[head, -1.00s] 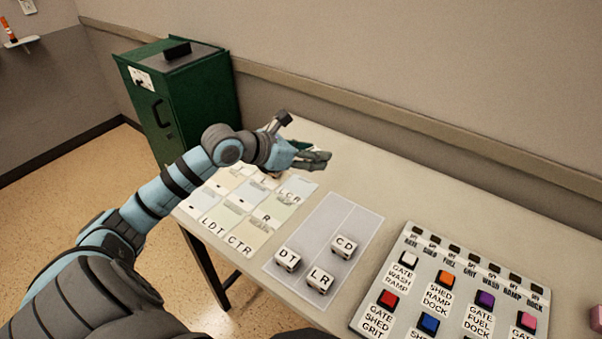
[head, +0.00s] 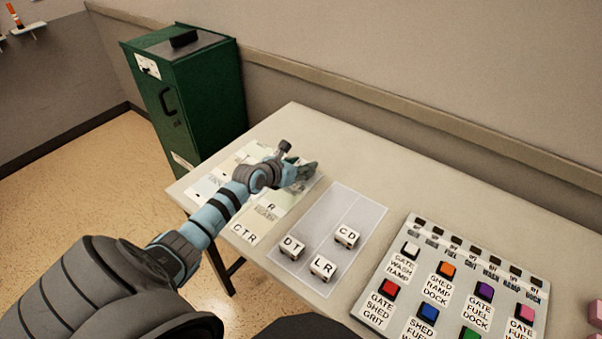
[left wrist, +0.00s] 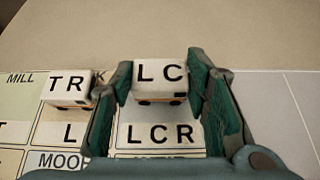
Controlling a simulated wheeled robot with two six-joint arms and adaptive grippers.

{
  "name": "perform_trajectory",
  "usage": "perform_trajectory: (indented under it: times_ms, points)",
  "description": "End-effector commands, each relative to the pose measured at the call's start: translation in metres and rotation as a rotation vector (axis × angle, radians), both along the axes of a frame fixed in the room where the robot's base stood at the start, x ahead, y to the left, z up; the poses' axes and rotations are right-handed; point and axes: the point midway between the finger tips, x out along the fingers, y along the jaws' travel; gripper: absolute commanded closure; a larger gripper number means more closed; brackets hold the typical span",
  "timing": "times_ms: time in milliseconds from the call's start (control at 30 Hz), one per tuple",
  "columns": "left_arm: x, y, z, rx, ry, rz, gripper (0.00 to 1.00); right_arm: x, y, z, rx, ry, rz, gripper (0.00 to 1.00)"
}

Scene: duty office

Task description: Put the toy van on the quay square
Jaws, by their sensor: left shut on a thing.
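My left gripper (head: 308,174) is over the far right part of the lettered card grid (head: 243,232). In the left wrist view its green fingers (left wrist: 162,92) are shut on a small white toy van marked LC (left wrist: 160,80), with an orange stripe. The van is upright above the letters LCR; I cannot tell whether it touches the card. A second white van, marked TR (left wrist: 70,88), stands to its left, above a square marked L. I cannot read the word quay on any square; the arm hides part of the grid in the head view.
Vans DT (head: 291,248), LR (head: 322,267) and CD (head: 347,237) stand on a pale two-part mat (head: 362,200). A button panel (head: 455,285) lies at the right. A green cabinet (head: 205,100) stands beyond the table's left end. The far table area is clear.

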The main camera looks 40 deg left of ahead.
Motion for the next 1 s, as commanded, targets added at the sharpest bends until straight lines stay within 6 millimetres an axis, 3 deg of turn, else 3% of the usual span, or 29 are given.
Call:
perform_trajectory:
  times_ms: [67, 433, 467, 567, 933, 1000]
  points:
    - [0.000, 0.000, -0.016, -0.002, 0.001, 0.000, 0.83, 0.000, 0.001, -0.010, 0.001, 0.000, 0.000, 0.60]
    - [0.000, 0.000, -0.018, 0.000, -0.001, -0.001, 0.83, 0.000, 0.002, -0.011, 0.002, 0.000, -0.001, 0.60]
    - [0.000, 0.000, -0.018, 0.000, -0.001, -0.001, 0.53, 0.000, 0.002, -0.010, 0.002, 0.000, -0.001, 0.60]
    - [0.000, 0.000, -0.017, 0.000, 0.000, -0.001, 0.37, 0.000, 0.002, -0.009, 0.002, 0.000, -0.001, 0.60]
    - [0.000, 0.000, -0.011, 0.000, 0.000, -0.001, 0.37, 0.000, 0.001, -0.005, 0.002, -0.001, -0.001, 0.60]
    - [-0.008, 0.001, -0.007, 0.002, 0.001, 0.000, 0.37, 0.000, 0.001, 0.001, 0.001, -0.001, -0.001, 0.60]
